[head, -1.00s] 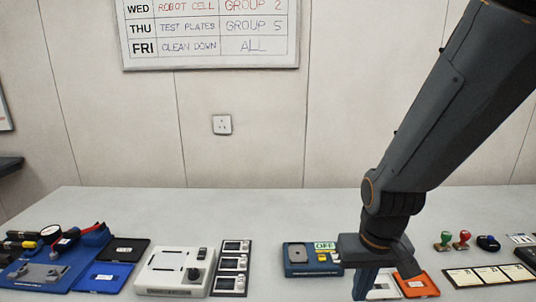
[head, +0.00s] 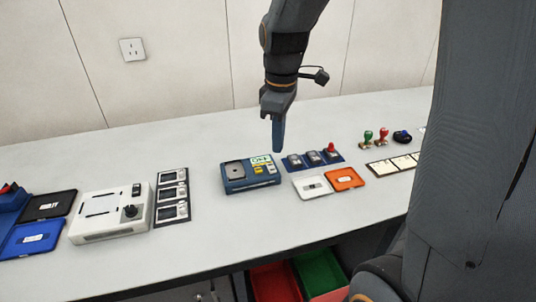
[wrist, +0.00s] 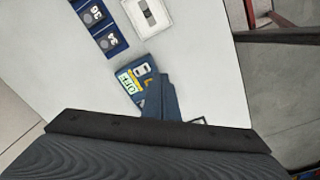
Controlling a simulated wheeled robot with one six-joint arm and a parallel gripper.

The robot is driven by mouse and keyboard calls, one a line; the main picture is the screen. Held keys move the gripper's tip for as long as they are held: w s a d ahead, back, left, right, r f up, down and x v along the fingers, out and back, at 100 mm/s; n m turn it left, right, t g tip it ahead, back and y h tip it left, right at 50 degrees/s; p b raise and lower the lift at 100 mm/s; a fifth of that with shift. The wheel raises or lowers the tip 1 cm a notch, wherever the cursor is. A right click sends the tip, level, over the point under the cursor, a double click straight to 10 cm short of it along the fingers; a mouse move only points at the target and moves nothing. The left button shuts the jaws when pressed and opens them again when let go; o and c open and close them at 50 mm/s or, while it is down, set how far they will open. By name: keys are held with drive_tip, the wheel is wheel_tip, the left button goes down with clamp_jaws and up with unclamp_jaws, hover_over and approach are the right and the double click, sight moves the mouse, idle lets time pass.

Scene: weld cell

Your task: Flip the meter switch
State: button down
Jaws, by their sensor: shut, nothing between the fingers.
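The blue meter (head: 236,187) stands on the bench in the middle of the head view. It has a grey plate on its left part, a small green-lit display (head: 261,160) that appears to read OFF, and small yellow and pale parts below the display. My gripper (head: 278,149) points down, shut and empty, just above and behind the meter's right end. In the wrist view the meter (wrist: 120,104) shows partly, with its display and yellow and white parts. My shut gripper (wrist: 158,76) covers the rest of it. Which part is the switch is too small to tell.
Right of the meter are a blue strip (head: 299,166) of small items with one red top, a white tray (head: 312,185) and an orange tray (head: 344,178). A white device (head: 110,212) and a black panel (head: 172,194) of modules lie left. Bench around the meter's front is clear.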

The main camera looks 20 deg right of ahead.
sight(270, 164)
drive_tip(key=w+r+n, duration=0.4)
drive_tip(key=w+n, duration=0.3)
drive_tip(key=shift+g+b, duration=0.3)
drive_tip(key=shift+b, duration=0.1)
wheel_tip(270, 164, down, 14)
drive_tip(key=p, duration=0.3)
drive_tip(key=shift+p, duration=0.35)
